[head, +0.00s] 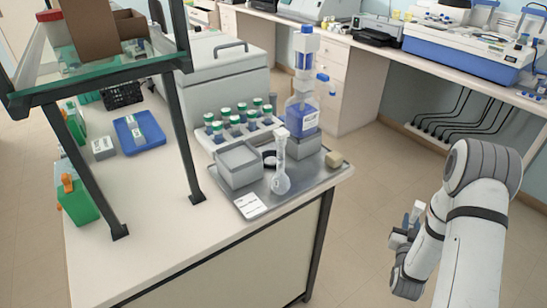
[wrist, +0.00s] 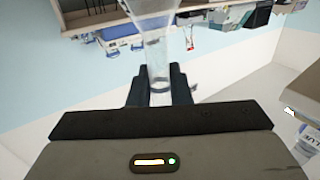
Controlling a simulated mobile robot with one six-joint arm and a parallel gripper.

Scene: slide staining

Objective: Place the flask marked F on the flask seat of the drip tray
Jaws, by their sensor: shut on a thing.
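My gripper (wrist: 158,88) is shut on a clear glass flask (wrist: 155,45), with its dark fingers on either side of the narrow glass; no letter F is readable. In the head view my gripper (head: 401,243) is at the lower right, out over the floor and well apart from the bench; the held flask is not clear there. The grey drip tray (head: 318,180) lies on the bench's near right corner. Another clear long-necked flask (head: 281,180) with a white top stands upright on its front part. A dark ring (head: 269,157) shows behind that flask; I cannot tell whether it is the seat.
The tray also bears a grey box (head: 238,166), a blue-labelled bottle (head: 302,108) on a grey block, a beige block (head: 334,159) and a white card (head: 250,205). A rack of green-capped bottles (head: 234,125) stands behind. A dark-framed shelf (head: 178,125) rises at left.

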